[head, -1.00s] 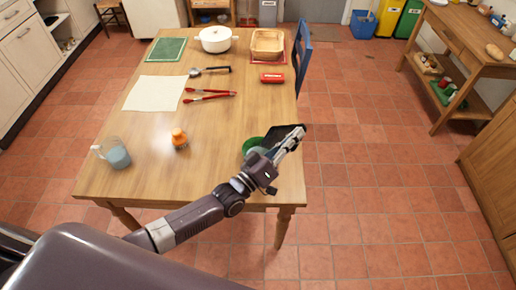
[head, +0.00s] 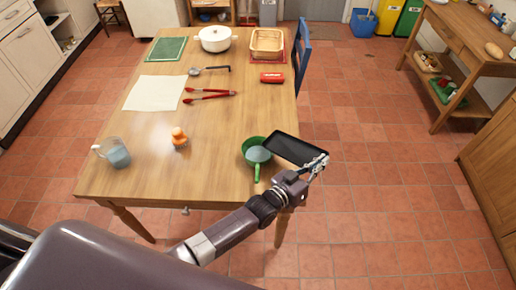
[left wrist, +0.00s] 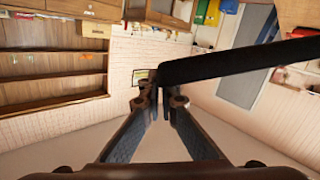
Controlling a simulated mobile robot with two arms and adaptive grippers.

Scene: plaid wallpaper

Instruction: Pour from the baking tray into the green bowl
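The black baking tray (head: 296,149) is in my left gripper (head: 318,163), held by its near right corner. Its dark upper face shows and looks bare. The tray is beside and just right of the green bowl (head: 245,147), by the table's right edge. In the left wrist view the tray (left wrist: 240,59) is a dark bar beyond the closed-in fingers (left wrist: 163,105). The bowl stands upright on the table's near right part. A green-handled utensil with a greyish head (head: 257,157) lies in or over it, handle towards me. My right gripper is out of view.
On the wooden table (head: 215,125) are a glass jug (head: 117,155), an orange bottle (head: 179,138), red tongs (head: 209,94), a white sheet (head: 153,93), a ladle (head: 208,70) and a red box (head: 271,77). A blue chair (head: 301,55) stands right.

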